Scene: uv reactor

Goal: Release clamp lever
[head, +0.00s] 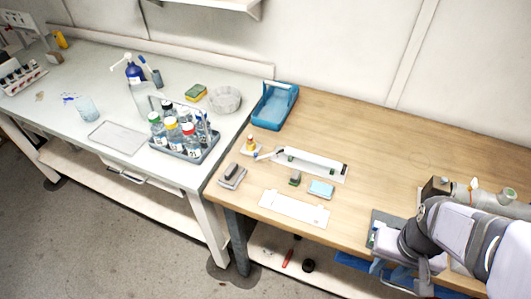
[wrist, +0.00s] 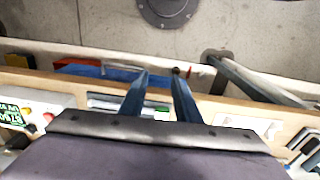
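A grey cylindrical body (head: 505,203), likely the reactor, lies at the right of the wooden bench, partly behind my arm. A small pale and orange part (head: 474,185) stands up on it; I cannot tell whether it is the clamp lever. No clamp lever shows clearly in the wrist view. My gripper (wrist: 160,73) is in the wrist view, its two dark blue fingers apart with nothing held between them. It points over the bench's front edge. In the head view its fingertips are hard to make out below my arm.
The wooden bench (head: 370,130) holds a long white holder (head: 310,163), a white plate (head: 294,208), a light-blue sponge (head: 321,189) and a blue tray (head: 266,105). A green display (wrist: 12,114) is at left in the wrist view. Bottles crowd the left bench. The back of the wooden bench is clear.

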